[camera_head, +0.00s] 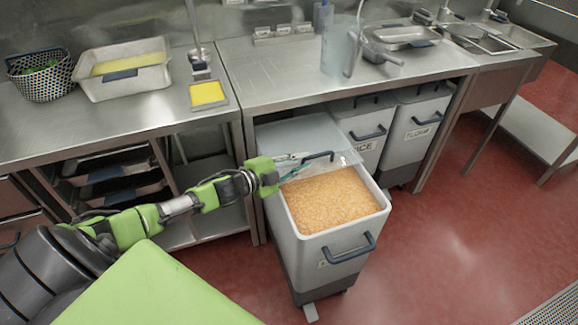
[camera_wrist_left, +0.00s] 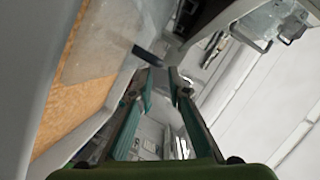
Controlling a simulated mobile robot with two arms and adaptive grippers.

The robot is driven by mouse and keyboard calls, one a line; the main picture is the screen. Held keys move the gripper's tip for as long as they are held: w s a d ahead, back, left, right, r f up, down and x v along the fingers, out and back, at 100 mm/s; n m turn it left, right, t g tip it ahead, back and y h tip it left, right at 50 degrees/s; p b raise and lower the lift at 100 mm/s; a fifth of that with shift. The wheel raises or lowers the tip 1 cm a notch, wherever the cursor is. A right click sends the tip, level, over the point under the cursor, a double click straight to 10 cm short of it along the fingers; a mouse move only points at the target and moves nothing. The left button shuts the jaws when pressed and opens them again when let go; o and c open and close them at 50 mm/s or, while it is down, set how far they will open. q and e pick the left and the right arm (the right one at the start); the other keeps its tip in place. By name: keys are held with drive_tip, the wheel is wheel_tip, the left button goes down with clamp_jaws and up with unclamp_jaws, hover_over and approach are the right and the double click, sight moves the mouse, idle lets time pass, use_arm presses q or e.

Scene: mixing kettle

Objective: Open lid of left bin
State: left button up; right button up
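The left bin (camera_head: 350,246) stands pulled out from under the steel table, filled with orange-brown grain (camera_head: 333,200). Its clear lid (camera_head: 300,133) sits toward the back, leaving the front grain uncovered. A dark handle (camera_head: 318,155) is on the lid's front part. My left gripper (camera_head: 305,162) is just left of this handle, with its fingers apart. In the left wrist view, the grain (camera_wrist_left: 70,100), the clear lid (camera_wrist_left: 105,45) and the dark handle (camera_wrist_left: 147,54) show beyond the open fingers (camera_wrist_left: 162,76). Nothing is seen between the fingers. My right gripper is out of view.
Two more lidded bins, a rice bin (camera_head: 362,126) and a flour bin (camera_head: 417,122), stand to the right under the table (camera_head: 270,75). The table edge overhangs the bins' rear. A rack of trays (camera_head: 105,172) is at left. Red floor (camera_head: 455,230) is clear at right.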

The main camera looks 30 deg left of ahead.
use_arm(q)
drive_tip(key=shift+v, duration=2.5)
